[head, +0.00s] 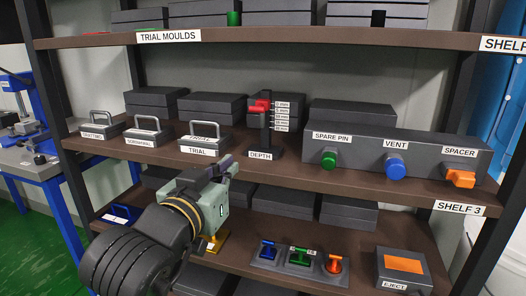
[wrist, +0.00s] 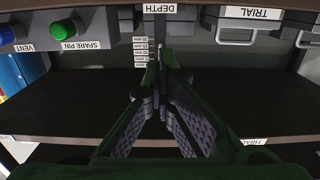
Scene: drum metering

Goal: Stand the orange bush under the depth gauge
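The depth gauge (head: 265,128) stands upright on the middle shelf behind the DEPTH label, with a red piece near its top and a column of scale tags. An orange piece (head: 333,263), which looks like the orange bush, stands in the right place of a small grey tray (head: 283,267) on the lower shelf. My gripper (head: 229,166) is in front of the middle shelf, left of and below the gauge. In the wrist view, which is upside down, its fingers (wrist: 162,72) come close together in front of the gauge, with nothing clearly seen between them.
Blue (head: 268,249) and green (head: 299,256) pieces share the tray. An EJECT box (head: 404,268) with an orange plate stands to its right. A panel (head: 398,146) with green, blue and orange knobs is on the right.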

